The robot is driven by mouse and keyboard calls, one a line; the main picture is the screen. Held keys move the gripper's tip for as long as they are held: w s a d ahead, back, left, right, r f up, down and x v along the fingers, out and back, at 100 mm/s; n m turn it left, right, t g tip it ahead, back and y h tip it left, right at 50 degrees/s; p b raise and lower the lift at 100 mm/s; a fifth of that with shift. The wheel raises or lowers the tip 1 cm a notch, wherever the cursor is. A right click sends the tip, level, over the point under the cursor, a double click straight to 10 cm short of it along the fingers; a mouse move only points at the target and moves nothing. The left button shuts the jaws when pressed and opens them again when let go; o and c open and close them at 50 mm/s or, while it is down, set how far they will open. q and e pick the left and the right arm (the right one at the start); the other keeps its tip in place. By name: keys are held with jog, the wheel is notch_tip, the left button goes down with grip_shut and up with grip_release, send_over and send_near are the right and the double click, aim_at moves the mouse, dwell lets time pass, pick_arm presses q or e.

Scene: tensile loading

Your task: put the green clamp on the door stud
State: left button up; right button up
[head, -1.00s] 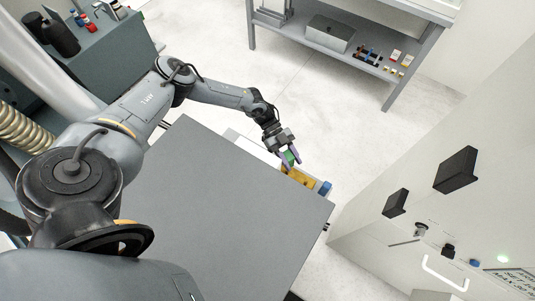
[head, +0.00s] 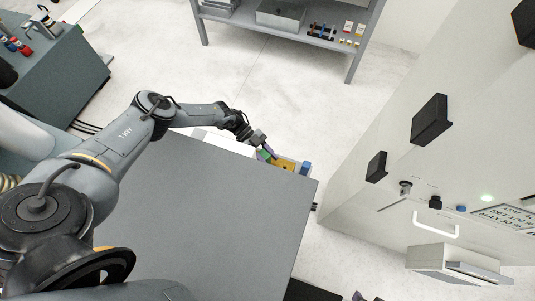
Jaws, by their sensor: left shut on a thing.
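My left gripper (head: 270,153) is shut on the small green clamp (head: 265,154), which is partly hidden by the fingers. It holds the clamp at the far edge of the grey table, above or beside a tray with yellow and blue items. The white machine's door at the right carries a metal fitting with a lever (head: 405,188), a black knob (head: 435,202) and a blue knob (head: 461,209). I cannot tell which of these is the door stud. A small dark shape at the bottom edge may be part of my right gripper (head: 359,296).
Black blocks (head: 431,120) and a white handle (head: 435,225) stick out from the machine. Open floor lies between table and machine.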

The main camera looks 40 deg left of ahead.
pick_arm(q)
jog(key=shift+f, duration=0.1)
jog(key=o, duration=1.2)
jog(key=shift+a+r, duration=0.25)
jog(key=shift+b+v, duration=0.85)
jog(key=shift+v, duration=5)
